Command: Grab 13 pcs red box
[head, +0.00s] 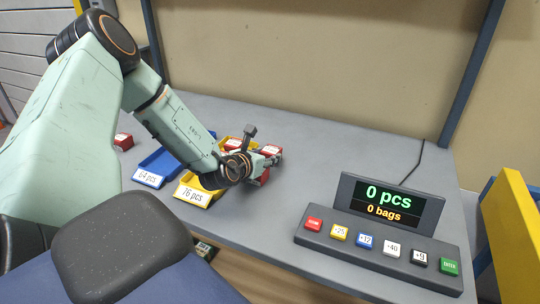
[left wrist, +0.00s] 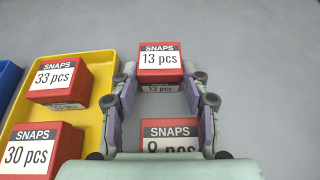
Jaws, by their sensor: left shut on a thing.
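A red box labelled "SNAPS 13 pcs" (left wrist: 160,58) sits between the fingertips of my left gripper (left wrist: 164,88) in the left wrist view. The fingers are shut on its sides. In the head view my left gripper (head: 270,160) is over the grey table beside the yellow tray, at red boxes that it partly hides. I cannot tell whether the held box is clear of the table. My right gripper is in neither view.
Another red box (left wrist: 170,131), its number partly cut off, is below the gripper. The yellow tray (left wrist: 101,62) holds red boxes of 33 pcs (left wrist: 57,77) and 30 pcs (left wrist: 40,147). A blue tray (head: 150,178) is left of it. A counter display (head: 388,205) reads 0 pcs, 0 bags.

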